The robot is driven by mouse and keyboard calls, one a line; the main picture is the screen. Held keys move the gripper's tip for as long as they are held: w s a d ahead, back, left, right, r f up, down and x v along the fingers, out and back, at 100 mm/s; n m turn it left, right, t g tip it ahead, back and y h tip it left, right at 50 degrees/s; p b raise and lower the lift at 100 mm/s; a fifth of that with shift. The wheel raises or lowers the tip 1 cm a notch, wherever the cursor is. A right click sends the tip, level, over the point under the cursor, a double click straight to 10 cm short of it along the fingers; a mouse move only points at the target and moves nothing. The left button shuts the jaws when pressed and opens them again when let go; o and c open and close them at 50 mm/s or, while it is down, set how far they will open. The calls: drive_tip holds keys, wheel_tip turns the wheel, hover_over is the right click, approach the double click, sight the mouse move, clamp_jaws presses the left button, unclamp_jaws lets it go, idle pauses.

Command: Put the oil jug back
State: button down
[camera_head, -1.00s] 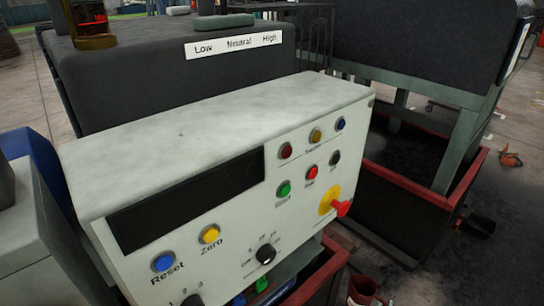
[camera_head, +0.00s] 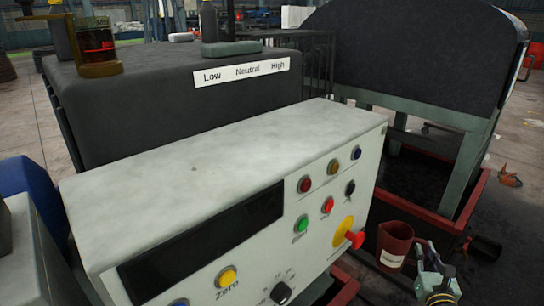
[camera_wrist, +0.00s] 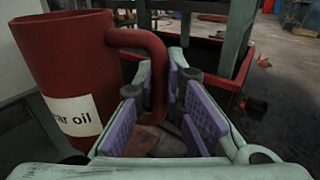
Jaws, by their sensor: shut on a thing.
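The oil jug (camera_head: 395,241) is dark red, with a white label, and stands roughly upright to the right of the control box in the head view. In the wrist view the jug (camera_wrist: 68,62) fills the left side, and its label ends in "oil". Its curved handle (camera_wrist: 150,40) reaches down between the purple-padded fingers of my gripper (camera_wrist: 161,90). My gripper is shut on that handle. In the head view my gripper (camera_head: 425,256) is at the jug's right side. The jug's base is hidden in the wrist view.
The white control box (camera_head: 225,170) with buttons and a red-yellow switch stands close left of the jug. A dark cabinet (camera_head: 150,95) with a lever-position label is behind it. A red-edged tray (camera_head: 425,212) under a green frame lies behind the jug. Floor shows at the right.

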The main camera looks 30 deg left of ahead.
wheel_tip(320, 180, up, 21)
drive_tip(key=s+a+n+g+y, duration=0.2)
drive_tip(key=a+n+g+y, duration=0.1)
drive_tip(key=n+y, duration=0.25)
drive_tip(key=s+a+r+n+g+y+b, duration=0.1)
drive_tip(key=s+a+r+n+g+y, duration=0.35)
drive_tip(key=r, duration=0.55)
drive_tip(key=s+a+r+n+g+y, duration=0.1)
drive_tip(key=s+a+r+g+y, duration=0.1)
drive_tip(key=s+a+r+g, duration=0.45)
drive_tip(key=s+a+r+n+g, duration=0.1)
drive_tip(key=s+a+r, duration=0.25)
drive_tip(key=s, duration=0.25)
drive_tip(key=s+a+r+n+y+b, duration=0.1)
drive_tip(key=s+a+r, duration=0.1)
drive_tip(key=s+a, duration=0.3)
drive_tip(key=s+a+r+n+g, duration=0.1)
drive_tip(key=s+a+r, duration=0.2)
drive_tip(key=s, duration=0.4)
drive_tip(key=shift+w+a+f+p, duration=0.85)
drive_tip(key=shift+w+a, duration=0.7)
drive_tip(key=shift+a, duration=0.5)
drive_tip(key=shift+w+a+f+p, duration=0.65)
drive_tip(key=shift+w+a+p, duration=0.4)
drive_tip(key=shift+w+a, duration=0.75)
drive_tip(key=shift+w+a+f+p, duration=0.85)
drive_tip(key=shift+w+a, duration=0.4)
drive_tip(key=shift+a, duration=1.1)
